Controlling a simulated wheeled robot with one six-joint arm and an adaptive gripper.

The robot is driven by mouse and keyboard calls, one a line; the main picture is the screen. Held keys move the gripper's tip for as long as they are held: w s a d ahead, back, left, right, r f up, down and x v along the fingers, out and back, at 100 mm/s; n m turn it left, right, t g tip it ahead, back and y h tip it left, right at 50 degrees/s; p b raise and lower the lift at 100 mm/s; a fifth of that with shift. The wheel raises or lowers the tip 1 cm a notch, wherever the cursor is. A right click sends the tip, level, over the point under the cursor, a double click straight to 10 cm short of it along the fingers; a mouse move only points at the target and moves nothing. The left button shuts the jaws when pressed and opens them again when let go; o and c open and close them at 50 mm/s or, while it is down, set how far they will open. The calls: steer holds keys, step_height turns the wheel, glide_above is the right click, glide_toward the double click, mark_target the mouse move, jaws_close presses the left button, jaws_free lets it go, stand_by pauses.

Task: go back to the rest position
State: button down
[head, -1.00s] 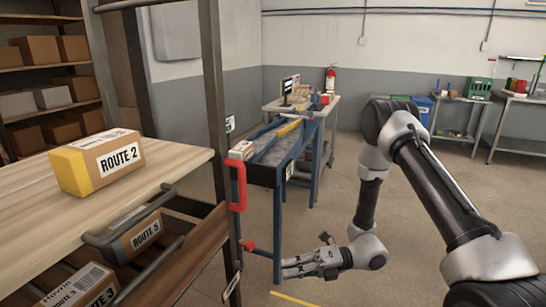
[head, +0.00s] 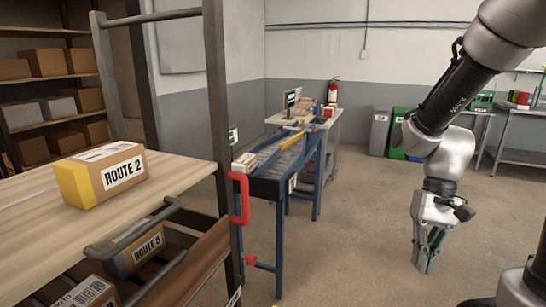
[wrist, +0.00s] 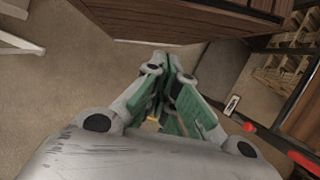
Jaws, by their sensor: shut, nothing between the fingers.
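My gripper (head: 427,262) hangs pointing down over bare floor at the right of the head view, clear of the furniture. Its fingers are together with nothing between them. In the wrist view my gripper (wrist: 166,75) shows green-padded fingers meeting at the tips. My arm bends down from the upper right in the head view.
A wooden bench (head: 40,222) at left holds a ROUTE 2 box (head: 105,174). An open drawer below holds a ROUTE 5 box (head: 140,252). A post with a red handle (head: 238,198) stands beside it. A blue-framed conveyor table (head: 268,188) is at centre. The floor between is clear.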

steer(key=s+d+r+n+t+h, duration=0.1)
steer(key=s+d+r+t, duration=0.1)
steer(key=r+t, duration=0.2)
steer(key=s+d+r+n+t+h, duration=0.1)
steer(key=d+r+t, duration=0.2)
steer(key=r, duration=0.7)
steer(key=shift+s+r+t, duration=0.2)
steer(key=shift+s+t, duration=0.15)
steer(key=shift+t, duration=0.05)
